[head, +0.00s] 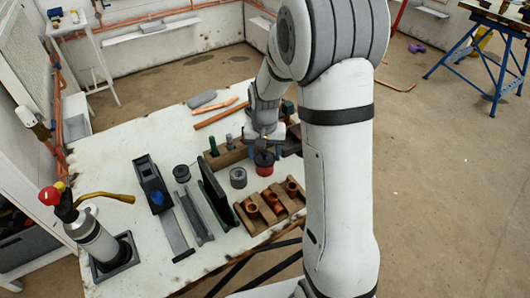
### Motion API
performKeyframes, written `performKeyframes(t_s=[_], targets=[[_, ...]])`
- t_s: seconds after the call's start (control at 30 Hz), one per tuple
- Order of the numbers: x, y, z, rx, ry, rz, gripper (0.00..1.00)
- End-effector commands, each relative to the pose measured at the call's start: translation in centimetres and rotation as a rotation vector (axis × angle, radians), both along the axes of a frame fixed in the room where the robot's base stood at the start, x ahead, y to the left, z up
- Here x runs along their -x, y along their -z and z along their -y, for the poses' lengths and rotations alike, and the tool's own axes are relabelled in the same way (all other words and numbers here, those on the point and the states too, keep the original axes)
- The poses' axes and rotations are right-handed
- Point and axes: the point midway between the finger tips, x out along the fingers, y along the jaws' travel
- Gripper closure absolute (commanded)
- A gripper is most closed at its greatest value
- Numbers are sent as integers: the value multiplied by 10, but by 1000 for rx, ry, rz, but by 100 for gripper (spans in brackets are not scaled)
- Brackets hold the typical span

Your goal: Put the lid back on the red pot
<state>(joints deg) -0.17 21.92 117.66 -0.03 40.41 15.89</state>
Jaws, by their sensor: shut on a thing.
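The small red pot (264,170) stands on the white table, behind the wooden rack of copper fittings. A dark round lid (264,158) is directly over the pot's mouth. From this angle I cannot tell whether the lid rests on the rim or hangs just above it. My gripper (263,146) is right above the pot, pointing down and shut on the lid. The fingertips are small and partly hidden against the dark lid.
A grey pot (238,177) stands just left of the red one. A wooden rack (268,222) with copper fittings is in front. A wooden block (226,157) with green pegs lies behind. Dark metal channels (193,217) and a gas torch (97,240) are left. The table's front-left surface has free room.

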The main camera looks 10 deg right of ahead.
Motion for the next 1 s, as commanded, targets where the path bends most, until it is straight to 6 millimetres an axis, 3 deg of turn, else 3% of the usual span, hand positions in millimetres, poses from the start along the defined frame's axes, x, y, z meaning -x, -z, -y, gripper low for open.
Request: performKeyframes(t_s=[0.87,0.9,1.0], targets=[[0,1,0,0,1,0,61],[0,1,0,0,1,0,37],[0,1,0,0,1,0,28]])
